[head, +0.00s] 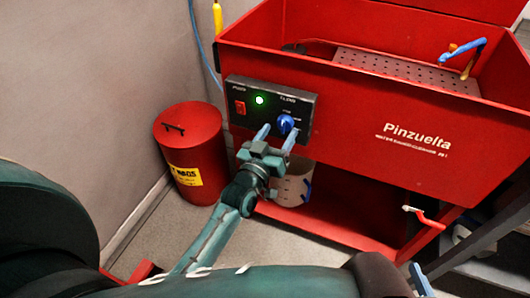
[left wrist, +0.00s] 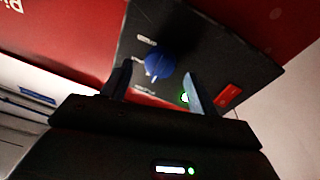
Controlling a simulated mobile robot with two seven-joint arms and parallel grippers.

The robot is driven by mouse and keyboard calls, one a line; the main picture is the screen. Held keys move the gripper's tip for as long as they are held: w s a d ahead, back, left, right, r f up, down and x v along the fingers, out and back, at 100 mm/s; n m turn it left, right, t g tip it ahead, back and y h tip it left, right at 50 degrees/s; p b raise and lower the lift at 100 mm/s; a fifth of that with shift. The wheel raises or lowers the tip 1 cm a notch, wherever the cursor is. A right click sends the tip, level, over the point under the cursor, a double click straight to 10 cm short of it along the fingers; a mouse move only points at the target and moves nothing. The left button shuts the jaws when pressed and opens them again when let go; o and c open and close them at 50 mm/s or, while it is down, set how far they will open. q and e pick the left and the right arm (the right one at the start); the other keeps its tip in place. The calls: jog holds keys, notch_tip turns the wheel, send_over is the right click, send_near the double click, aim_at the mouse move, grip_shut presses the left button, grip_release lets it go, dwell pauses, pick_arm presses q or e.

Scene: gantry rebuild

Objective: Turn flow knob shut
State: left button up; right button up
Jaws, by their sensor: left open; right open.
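The blue flow knob (head: 286,123) sits on the right part of a black control panel (head: 315,98) on the front of the red parts washer. My left gripper (head: 279,131) is open, its two blue fingers pointing up at the panel, with the knob close to the right fingertip in the head view. In the left wrist view the knob (left wrist: 159,66) shows between the two spread fingers (left wrist: 158,71), and no finger visibly touches it. My right gripper (head: 421,280) shows only as a blue fingertip at the bottom edge; the rest is hidden.
The panel also has a red power switch (head: 240,107) and a lit green lamp (head: 259,100). A red drum (head: 188,140) stands left of the washer (head: 400,125). A pale bucket (head: 292,186) is beneath it. A red-handled valve (head: 424,217) sticks out lower right.

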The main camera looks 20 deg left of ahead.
pick_arm(q)
jog(key=s+a+f, duration=0.1)
jog(key=s, duration=1)
jog(key=shift+s+p, duration=0.15)
jog(key=shift+p, duration=0.25)
pick_arm(e)
jog(key=shift+w+a+f, duration=0.2)
jog(key=shift+a, duration=0.1)
pick_arm(q)
jog(key=shift+f, duration=0.1)
jog(key=s+d+r+m+g+h+p, duration=0.1)
jog(key=s+r+m+g+p, duration=0.1)
jog(key=s+g+p, duration=0.2)
jog(key=s+d+r+m+g+p, duration=0.2)
jog(key=s+g+p, duration=0.2)
jog(key=s+p, duration=0.4)
jog(key=p, duration=0.3)
jog(key=shift+s+g+h+p, duration=0.2)
jog(key=shift+g+h+p, duration=0.1)
jog(key=shift+h+p, duration=0.1)
pick_arm(e)
notch_tip(320, 180, up, 4)
jog(key=g, duration=0.3)
jog(key=shift+d+f+n+h, duration=0.1)
jog(key=shift+f+n+h, duration=0.05)
jog(key=shift+n+h, duration=0.25)
